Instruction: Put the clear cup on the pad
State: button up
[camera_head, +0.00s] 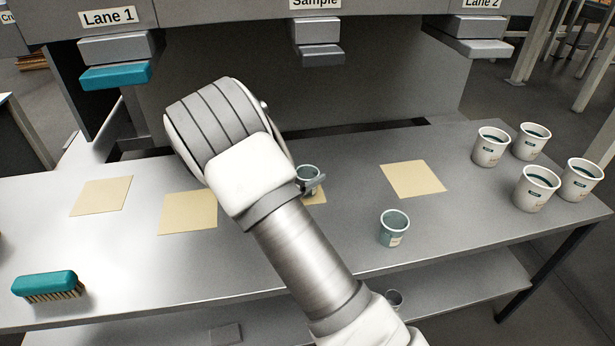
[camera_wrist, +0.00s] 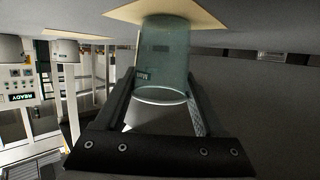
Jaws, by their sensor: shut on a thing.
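The clear cup (camera_head: 308,174) is a greenish see-through cup, partly hidden by my arm in the head view. My gripper (camera_wrist: 161,78) is shut on the cup (camera_wrist: 165,55), with one finger on each side of it. The wrist picture is upside down, so the cup's base points to the top. A tan pad (camera_head: 318,196) lies under the cup, and mostly its right part shows past my arm. In the wrist view the cup's base meets the pad (camera_wrist: 120,13); I cannot tell whether it rests or hovers slightly.
A similar clear cup (camera_head: 394,229) stands nearer the front, right of my arm. More tan pads lie left (camera_head: 101,196), centre-left (camera_head: 188,212) and right (camera_head: 413,179). Several white cups (camera_head: 536,190) stand at the right end. A teal brush (camera_head: 46,285) lies front left. Dispensers overhang the back.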

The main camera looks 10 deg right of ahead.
jog(key=shift+f, duration=0.15)
jog(key=o, duration=1.3)
